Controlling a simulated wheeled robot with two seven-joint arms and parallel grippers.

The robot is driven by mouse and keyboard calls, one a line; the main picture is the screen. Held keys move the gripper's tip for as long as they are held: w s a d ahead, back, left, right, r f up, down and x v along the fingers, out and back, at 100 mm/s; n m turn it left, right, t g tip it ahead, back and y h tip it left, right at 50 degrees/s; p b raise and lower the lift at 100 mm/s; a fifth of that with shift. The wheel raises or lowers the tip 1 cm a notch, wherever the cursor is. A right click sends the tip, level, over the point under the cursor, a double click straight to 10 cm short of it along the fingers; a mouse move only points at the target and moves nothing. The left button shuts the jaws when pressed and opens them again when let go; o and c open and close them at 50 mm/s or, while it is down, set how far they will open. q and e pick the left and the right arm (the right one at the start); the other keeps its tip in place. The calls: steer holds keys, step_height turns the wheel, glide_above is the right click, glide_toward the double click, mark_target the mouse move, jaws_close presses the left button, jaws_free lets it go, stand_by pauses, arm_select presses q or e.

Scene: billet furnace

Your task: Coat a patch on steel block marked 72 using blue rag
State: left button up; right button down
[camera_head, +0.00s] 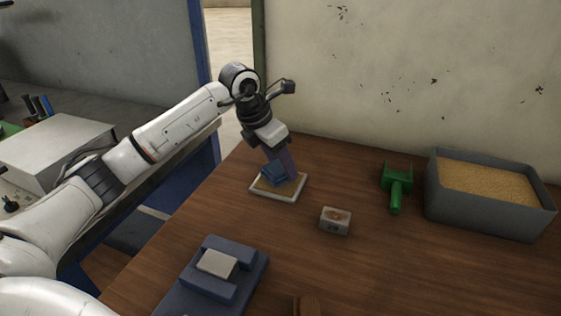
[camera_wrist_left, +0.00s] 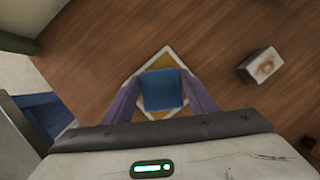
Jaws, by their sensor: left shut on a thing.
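My left gripper (camera_head: 278,166) is shut on the blue rag (camera_head: 271,174), a small folded blue block. It holds the rag over or on a shallow white tray (camera_head: 262,196) with a yellow-brown layer; I cannot tell if they touch. In the left wrist view the rag (camera_wrist_left: 163,90) sits between the two purple fingers. A grey steel block (camera_head: 334,221) with a brown patch on top stands right of the tray; its front number is too small to read surely. Another grey block (camera_head: 217,263) sits in a blue fixture (camera_head: 232,290), no number readable. My right gripper is not in view.
A green tool (camera_head: 397,185) lies near the wall, beside a grey bin (camera_head: 485,215) of yellow grains. A brown wooden object (camera_head: 306,305) shows at the front edge. The wooden table (camera_head: 400,265) is clear at front right.

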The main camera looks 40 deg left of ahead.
mark_target(281, 166)
arm_select(q)
steer(key=shift+f+b, duration=0.3)
steer(key=shift+f, duration=0.25)
stand_by(1.5)
steer(key=shift+r+p, duration=2.75)
steer(key=shift+r, duration=0.85)
steer(key=shift+s+d+f+m, duration=0.15)
steer(key=shift+s+d+m, duration=0.05)
steer(key=shift+d+m, duration=0.1)
steer(key=s+d+m+g, duration=0.3)
steer(key=s+m, duration=0.3)
steer(key=m, duration=0.4)
steer(key=s+d+f+m+g+y, duration=0.1)
steer(key=s+d+m+g, duration=0.2)
steer(key=s+d+m, duration=0.3)
steer(key=s+d+m+g, duration=0.3)
steer(key=s+d+m, duration=0.2)
steer(key=m, duration=1)
steer(key=s, duration=0.3)
steer(key=shift+f, duration=0.25)
